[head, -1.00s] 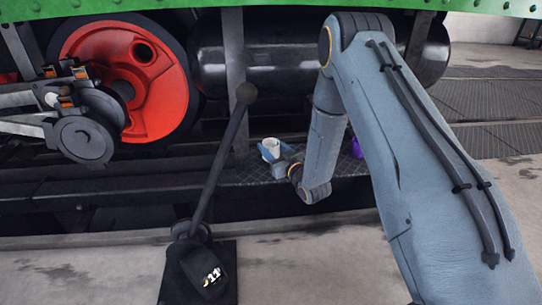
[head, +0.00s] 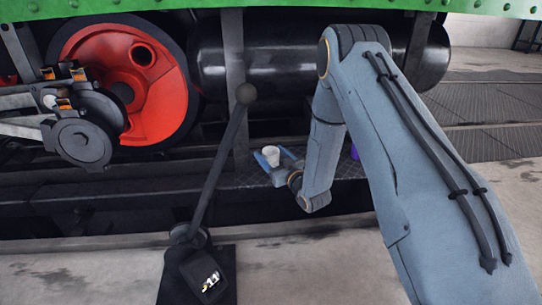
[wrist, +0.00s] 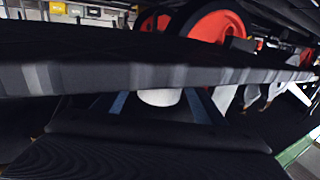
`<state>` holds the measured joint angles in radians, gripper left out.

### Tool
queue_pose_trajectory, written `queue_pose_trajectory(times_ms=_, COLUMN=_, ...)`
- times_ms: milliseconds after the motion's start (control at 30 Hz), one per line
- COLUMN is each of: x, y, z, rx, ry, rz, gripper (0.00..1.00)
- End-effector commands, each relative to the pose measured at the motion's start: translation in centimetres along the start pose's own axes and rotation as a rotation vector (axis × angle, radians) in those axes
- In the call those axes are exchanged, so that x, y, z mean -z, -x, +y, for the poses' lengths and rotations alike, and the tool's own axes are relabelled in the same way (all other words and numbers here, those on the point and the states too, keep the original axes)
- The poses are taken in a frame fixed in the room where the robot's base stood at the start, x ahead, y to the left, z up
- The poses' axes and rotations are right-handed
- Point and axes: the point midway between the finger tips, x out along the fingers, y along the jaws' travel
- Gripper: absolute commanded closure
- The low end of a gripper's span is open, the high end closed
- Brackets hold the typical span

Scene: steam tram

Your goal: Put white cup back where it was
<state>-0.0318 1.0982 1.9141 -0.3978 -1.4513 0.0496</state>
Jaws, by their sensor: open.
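The white cup (head: 272,151) is upright over the dark tread-plate step of the tram in the head view. My blue gripper (head: 275,158) is open at the cup, with one finger on its left and one on its right. The wrist view shows the cup (wrist: 160,97) as a pale shape between the two blue fingers, with clearance on both sides. A dark bar hides part of it there. Whether the cup's base touches the step cannot be told.
A purple object (head: 354,152) is on the step to the right, partly behind my arm. A dark lever (head: 215,170) rises from a black base (head: 200,275) left of the gripper. A red wheel (head: 130,80) and black cylinder (head: 290,58) are behind.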

Motion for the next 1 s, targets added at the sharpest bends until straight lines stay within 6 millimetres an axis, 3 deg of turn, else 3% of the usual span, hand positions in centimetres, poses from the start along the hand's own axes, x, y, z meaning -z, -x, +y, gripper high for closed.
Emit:
queue_pose_trajectory(times_ms=167, x=0.2, y=2.0, z=0.0, rx=-0.001, ry=-0.002, rz=-0.003, gripper=0.35)
queue_pose_trajectory(times_ms=600, x=0.3, y=10.3, z=0.1, rx=-0.002, ry=-0.001, rz=-0.002, gripper=0.35)
queue_pose_trajectory(times_ms=800, x=0.2, y=11.8, z=0.0, rx=0.0, ry=-0.001, rz=0.0, gripper=0.35)
queue_pose_trajectory(times_ms=1000, x=0.1, y=12.0, z=0.0, rx=0.0, ry=0.0, rz=0.0, gripper=0.35)
